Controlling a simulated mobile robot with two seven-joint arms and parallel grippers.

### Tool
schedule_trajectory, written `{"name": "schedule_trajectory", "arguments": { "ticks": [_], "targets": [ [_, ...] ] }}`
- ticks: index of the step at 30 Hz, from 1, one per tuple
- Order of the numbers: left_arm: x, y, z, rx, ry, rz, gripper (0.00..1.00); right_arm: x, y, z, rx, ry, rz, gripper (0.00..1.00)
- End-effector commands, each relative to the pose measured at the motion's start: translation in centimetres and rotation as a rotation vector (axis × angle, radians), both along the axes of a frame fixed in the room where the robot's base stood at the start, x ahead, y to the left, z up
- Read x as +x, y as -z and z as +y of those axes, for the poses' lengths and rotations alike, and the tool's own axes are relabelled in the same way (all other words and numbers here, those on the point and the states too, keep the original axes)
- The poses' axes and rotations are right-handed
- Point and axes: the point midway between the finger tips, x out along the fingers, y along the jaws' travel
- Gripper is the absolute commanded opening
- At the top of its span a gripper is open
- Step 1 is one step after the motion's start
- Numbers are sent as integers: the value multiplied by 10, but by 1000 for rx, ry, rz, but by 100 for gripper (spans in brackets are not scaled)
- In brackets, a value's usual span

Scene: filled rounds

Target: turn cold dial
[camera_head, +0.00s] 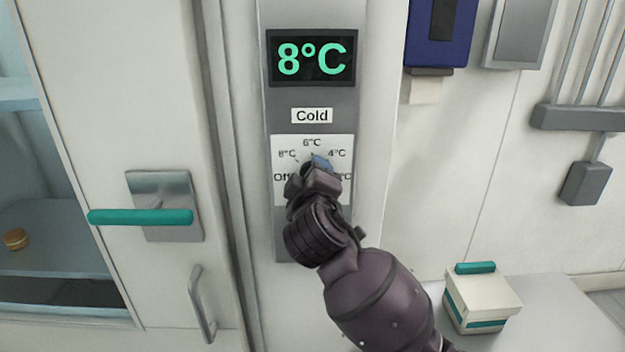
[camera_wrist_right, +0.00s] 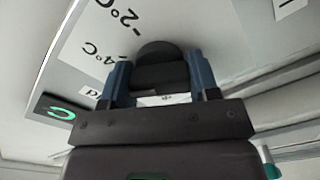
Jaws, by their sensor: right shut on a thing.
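The cold dial (camera_wrist_right: 160,58) is a dark knob on a white scale plate (camera_head: 283,195) marked Off, 8°C, 6°C and 4°C. The "Cold" label (camera_head: 312,115) is above the plate. The display (camera_head: 311,58) reads 8°C in green. My right gripper (camera_head: 319,163) is at the plate and hides most of the dial in the head view. In the right wrist view its two blue fingers (camera_wrist_right: 160,75) are shut on either side of the dial. The dial's pointer is hidden, so its setting cannot be told. My left gripper is not in view.
A glass-fronted cabinet door with a teal handle (camera_head: 140,216) is on the left, with a grey pull (camera_head: 203,305) below. A white box with a teal handle (camera_head: 482,298) stands on a white surface at lower right. A blue wall unit (camera_head: 424,38) hangs at upper right.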

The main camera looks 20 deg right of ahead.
Motion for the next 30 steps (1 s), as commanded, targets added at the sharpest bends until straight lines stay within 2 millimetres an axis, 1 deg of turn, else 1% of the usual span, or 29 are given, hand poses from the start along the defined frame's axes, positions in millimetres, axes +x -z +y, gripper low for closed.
{"name": "schedule_trajectory", "arguments": {
  "ticks": [1,6,12,19,30],
  "targets": [
    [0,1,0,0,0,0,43,0,2,1,42,-1,-6,32],
    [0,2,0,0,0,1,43,0,2,2,158,-2,-40,32],
    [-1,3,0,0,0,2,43,0,2,1,253,-2,-68,32],
    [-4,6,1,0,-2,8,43,0,1,1,307,-2,-85,32],
    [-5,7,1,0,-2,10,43,0,1,1,319,-3,-89,32]
  ]
}}
